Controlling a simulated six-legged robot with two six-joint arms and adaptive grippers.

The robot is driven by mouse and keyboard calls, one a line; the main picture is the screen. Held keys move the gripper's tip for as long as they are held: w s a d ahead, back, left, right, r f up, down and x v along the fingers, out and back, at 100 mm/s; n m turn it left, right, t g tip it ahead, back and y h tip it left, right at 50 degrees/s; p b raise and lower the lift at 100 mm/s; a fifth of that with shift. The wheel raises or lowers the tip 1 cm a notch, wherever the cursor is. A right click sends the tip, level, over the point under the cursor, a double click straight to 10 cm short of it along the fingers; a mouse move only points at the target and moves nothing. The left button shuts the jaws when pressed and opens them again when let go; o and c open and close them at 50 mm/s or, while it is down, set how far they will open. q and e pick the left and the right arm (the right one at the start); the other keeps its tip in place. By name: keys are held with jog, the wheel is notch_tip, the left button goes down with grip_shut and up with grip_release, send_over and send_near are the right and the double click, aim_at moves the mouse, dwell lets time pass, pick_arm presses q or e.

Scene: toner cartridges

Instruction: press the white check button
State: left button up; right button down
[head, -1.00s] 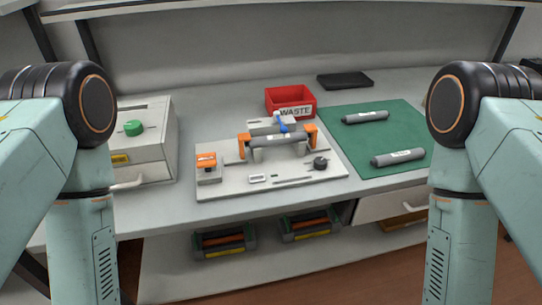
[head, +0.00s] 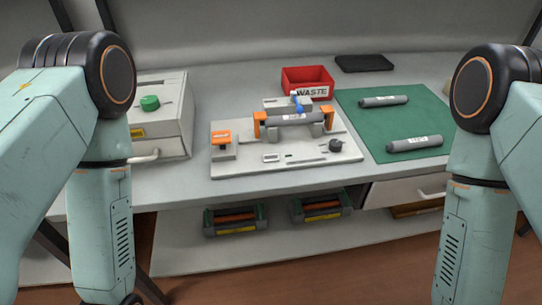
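A light grey fixture plate (head: 290,163) lies on the workbench. A grey toner cartridge (head: 294,119) with a white label rests in its orange-ended holders, with a blue part (head: 297,103) above it. A small white rectangular piece (head: 271,157) with a dark outline sits on the front of the plate; I cannot tell for sure that it is the check button. A black knob (head: 335,145) is at the plate's right, and an orange-topped block (head: 222,140) at its left. Both my arms hang down at the sides, apart from the fixture. Neither gripper is in view.
A red WASTE bin (head: 307,84) stands behind the fixture. A green mat (head: 373,127) with two grey cartridges lies to the right. A grey box with a green knob (head: 149,103) stands to the left.

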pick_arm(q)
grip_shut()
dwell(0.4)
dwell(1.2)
